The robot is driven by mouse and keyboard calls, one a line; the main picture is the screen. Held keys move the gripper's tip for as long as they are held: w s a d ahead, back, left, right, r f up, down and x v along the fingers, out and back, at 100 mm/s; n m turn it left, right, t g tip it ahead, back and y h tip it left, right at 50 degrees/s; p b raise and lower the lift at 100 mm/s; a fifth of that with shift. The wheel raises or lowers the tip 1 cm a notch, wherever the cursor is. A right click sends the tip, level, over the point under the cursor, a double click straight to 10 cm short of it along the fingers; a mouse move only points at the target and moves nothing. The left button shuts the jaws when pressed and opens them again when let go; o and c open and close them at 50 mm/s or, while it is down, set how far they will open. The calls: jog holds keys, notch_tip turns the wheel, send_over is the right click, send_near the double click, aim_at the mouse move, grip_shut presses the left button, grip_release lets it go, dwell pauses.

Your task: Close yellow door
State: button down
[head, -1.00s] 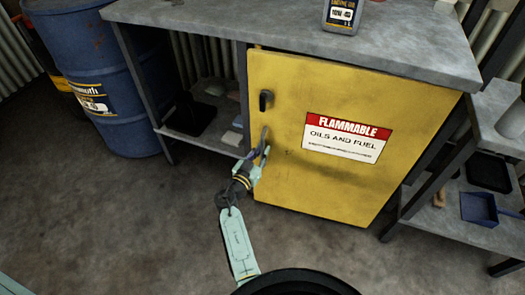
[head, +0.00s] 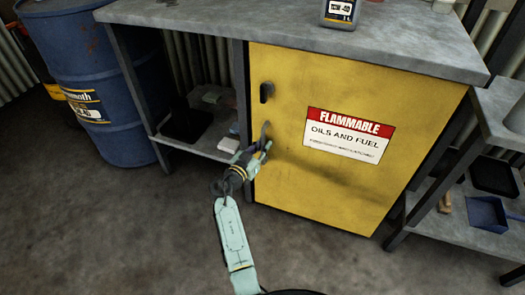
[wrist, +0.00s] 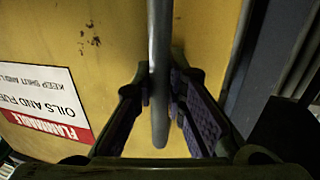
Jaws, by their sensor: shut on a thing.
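The yellow door (head: 330,90) with a red and white "FLAMMABLE" sign (head: 346,135) fronts the right part of the workbench. Its left edge lies close against the dark bench post, and its top edge runs just under the worktop; no clear gap shows. A black latch (head: 266,92) is high on its left side. Below it is a grey bar handle (head: 264,130). My gripper (head: 262,149) is at the door's left edge, shut on this handle. In the wrist view, the handle (wrist: 160,60) runs between the two dark fingers, in front of the yellow door (wrist: 90,35).
A grey worktop (head: 230,30) overhangs the door, with a dark bottle (head: 341,12) on it. An open shelf (head: 190,143) is left of the door, beside a blue drum (head: 90,90). A lower bench with a blue dustpan (head: 487,213) stands right. The front floor is clear.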

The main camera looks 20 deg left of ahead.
aim_at(269, 118)
jog(key=shift+w+a+r, duration=0.1)
jog(key=shift+w+r, duration=0.05)
jog(key=c, duration=2)
grip_release()
jog(key=o, duration=0.4)
notch_tip(269, 118, up, 10)
jog(key=shift+f, duration=0.1)
